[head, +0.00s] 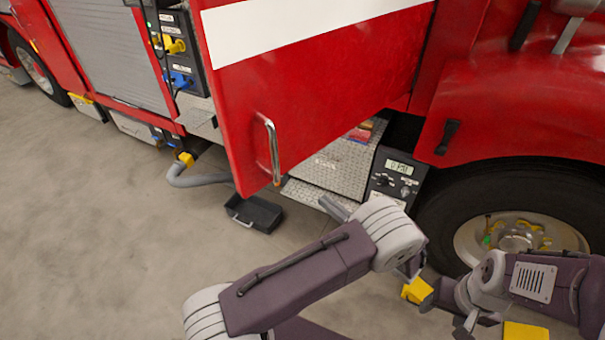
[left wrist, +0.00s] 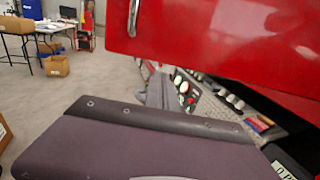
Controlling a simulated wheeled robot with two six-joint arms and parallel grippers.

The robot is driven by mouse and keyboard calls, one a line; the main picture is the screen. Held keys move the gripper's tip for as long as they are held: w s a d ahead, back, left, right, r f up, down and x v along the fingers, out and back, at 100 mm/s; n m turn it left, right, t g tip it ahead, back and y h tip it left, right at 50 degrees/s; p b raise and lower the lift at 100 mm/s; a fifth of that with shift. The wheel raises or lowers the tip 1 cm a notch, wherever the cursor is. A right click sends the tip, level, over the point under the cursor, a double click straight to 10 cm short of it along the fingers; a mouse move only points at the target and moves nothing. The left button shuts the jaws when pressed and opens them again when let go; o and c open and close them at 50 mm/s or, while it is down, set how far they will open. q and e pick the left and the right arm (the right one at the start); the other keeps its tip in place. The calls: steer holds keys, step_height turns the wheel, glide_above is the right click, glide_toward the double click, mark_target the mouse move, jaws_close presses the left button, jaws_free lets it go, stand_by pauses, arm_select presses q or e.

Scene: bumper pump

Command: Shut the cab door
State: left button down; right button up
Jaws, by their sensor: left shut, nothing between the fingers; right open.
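The cab door (head: 330,95) is red with a white stripe and stands swung out from the truck, its near edge to the left. Its silver handle (head: 272,150) sits low near that edge. In the left wrist view the door (left wrist: 220,35) fills the upper right, with the handle (left wrist: 134,17) at its left. My left gripper (head: 416,286), shut and empty, is low and right of the handle, apart from the door and partly hidden by my arm. My right gripper (head: 466,322) is open and empty at the lower right, by the front wheel.
A control box with a display (head: 398,178) and a metal step (head: 340,165) lie below the door. A black tray (head: 254,213) and a grey hose (head: 195,180) are at the left. The front tyre (head: 450,215) is at right.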

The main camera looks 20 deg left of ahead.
mark_target(284, 172)
arm_select(q)
steer(key=p+x, duration=0.6)
steer(key=x, duration=0.8)
steer(key=shift+s+a+p, duration=0.15)
steer(key=shift+a+p, duration=0.05)
steer(key=shift+p, duration=0.1)
steer(key=shift+a+f, duration=0.1)
steer(key=shift+a, duration=0.1)
steer(key=shift+d, duration=0.2)
arm_select(e)
step_height(284, 172, up, 7)
steer(key=shift+a, duration=0.15)
arm_select(q)
steer(key=shift+a, duration=0.1)
arm_select(e)
steer(key=shift+a+f, duration=0.1)
steer(key=shift+f, duration=0.05)
